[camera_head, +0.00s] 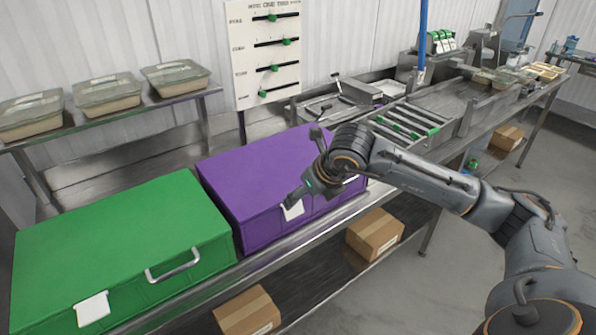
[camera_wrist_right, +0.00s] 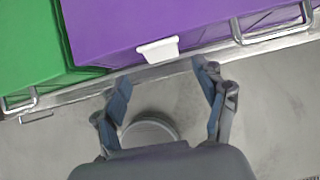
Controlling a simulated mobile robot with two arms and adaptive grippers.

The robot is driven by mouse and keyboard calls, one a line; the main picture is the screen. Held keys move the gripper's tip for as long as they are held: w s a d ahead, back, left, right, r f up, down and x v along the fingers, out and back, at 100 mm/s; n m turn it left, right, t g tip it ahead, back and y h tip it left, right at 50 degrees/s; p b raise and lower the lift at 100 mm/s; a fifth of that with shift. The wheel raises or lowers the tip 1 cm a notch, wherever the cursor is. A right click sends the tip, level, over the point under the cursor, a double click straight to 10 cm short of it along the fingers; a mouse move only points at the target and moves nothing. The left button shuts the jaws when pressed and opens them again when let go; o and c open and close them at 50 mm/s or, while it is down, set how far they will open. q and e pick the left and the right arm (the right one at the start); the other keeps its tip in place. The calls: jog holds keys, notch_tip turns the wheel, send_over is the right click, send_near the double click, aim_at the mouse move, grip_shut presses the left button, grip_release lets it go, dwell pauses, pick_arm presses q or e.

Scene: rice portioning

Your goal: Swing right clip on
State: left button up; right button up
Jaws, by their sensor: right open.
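A purple box (camera_head: 245,170) with a closed flat top stands on the steel bench. A white clip (camera_head: 292,210) sits on its front side, near the top edge; it also shows in the right wrist view (camera_wrist_right: 158,50). Which clip the task calls right I cannot tell for certain. My right gripper (camera_head: 303,167) is over the front of the purple box, partly hiding it. In the right wrist view my right gripper (camera_wrist_right: 161,72) is open and empty, its fingers spread on either side below the clip. My left gripper is out of view.
A green box (camera_head: 120,235) with a metal handle (camera_head: 173,265) and a white clip (camera_head: 93,308) stands left of the purple one. Cardboard boxes (camera_head: 375,234) lie on the lower shelf. A slider panel (camera_head: 264,55) stands behind.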

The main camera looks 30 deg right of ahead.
aim_at(295, 212)
jog(key=shift+g, duration=0.3)
jog(key=x, duration=0.2)
jog(key=s+b+x, duration=0.1)
jog(key=x, duration=0.1)
jog(key=shift+w+f, duration=0.2)
jog(key=shift+f, duration=0.25)
jog(key=b+x, duration=0.2)
jog(key=shift+w+f, duration=0.15)
jog(key=shift+f, duration=0.1)
jog(key=shift+w+f+b, duration=0.4)
jog(key=shift+f+b, duration=0.05)
jog(key=shift+b, duration=0.3)
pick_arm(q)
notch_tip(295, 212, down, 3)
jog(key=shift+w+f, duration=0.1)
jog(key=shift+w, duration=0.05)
pick_arm(e)
jog(key=c, duration=0.6)
